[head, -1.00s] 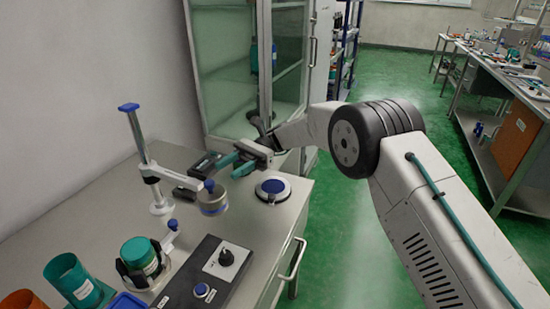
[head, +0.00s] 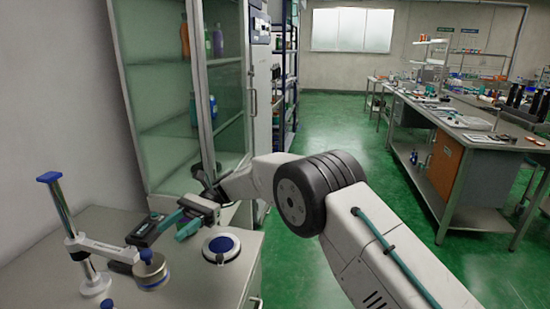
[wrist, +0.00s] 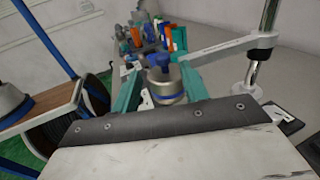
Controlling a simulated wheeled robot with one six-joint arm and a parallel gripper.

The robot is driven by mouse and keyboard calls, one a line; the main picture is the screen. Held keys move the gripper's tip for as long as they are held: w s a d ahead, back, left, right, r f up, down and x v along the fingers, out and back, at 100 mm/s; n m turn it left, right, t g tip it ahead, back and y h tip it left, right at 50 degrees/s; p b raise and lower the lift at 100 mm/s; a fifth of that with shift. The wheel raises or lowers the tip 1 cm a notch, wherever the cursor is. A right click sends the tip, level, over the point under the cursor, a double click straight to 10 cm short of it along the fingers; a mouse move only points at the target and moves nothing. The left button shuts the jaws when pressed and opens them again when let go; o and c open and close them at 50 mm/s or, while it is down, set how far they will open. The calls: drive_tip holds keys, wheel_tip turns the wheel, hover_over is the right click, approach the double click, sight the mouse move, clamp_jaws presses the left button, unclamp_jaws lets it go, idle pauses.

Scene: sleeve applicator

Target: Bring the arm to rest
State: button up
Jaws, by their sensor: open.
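My gripper (head: 160,234) is above the bench at the left of the head view, its jaws apart and nothing held between them. In the wrist view its two teal fingers (wrist: 157,92) stand either side of a metal cylinder with a blue knob (wrist: 166,82), which appears beyond them. In the head view this metal cylinder (head: 152,271) sits on the side arm of a chrome-post stand (head: 75,240), just below and in front of the fingers. The pictures do not show whether a finger touches it. My arm reaches in from the lower right, bent at a black joint.
A glass-fronted cabinet (head: 170,100) stands close behind. Green floor (head: 330,130) is open to the right, before another workbench (head: 470,125).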

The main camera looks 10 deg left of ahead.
drive_tip(key=d+r+t, duration=0.5)
drive_tip(key=d+r, duration=0.7)
drive_tip(key=d, duration=0.3)
drive_tip(key=s+d+r+n+t, duration=0.1)
drive_tip(key=s+d+r+t, duration=0.15)
drive_tip(key=d, duration=0.45)
drive_tip(key=s+d+r+t, duration=0.2)
drive_tip(key=d+r, duration=0.1)
drive_tip(key=d, duration=0.5)
drive_tip(key=s+d+f+n+t+h, duration=0.1)
drive_tip(key=s+d+f+t+h, duration=0.2)
drive_tip(key=s+d, duration=0.7)
drive_tip(key=s+d+f+n+t+h, duration=0.2)
drive_tip(key=s+d, duration=0.8)
drive_tip(key=d, duration=0.6)
drive_tip(key=f+t+h, duration=0.1)
drive_tip(key=f+t, duration=0.1)
drive_tip(key=t, duration=0.1)
drive_tip(key=shift+d+h, duration=0.15)
drive_tip(key=shift+h, duration=0.15)
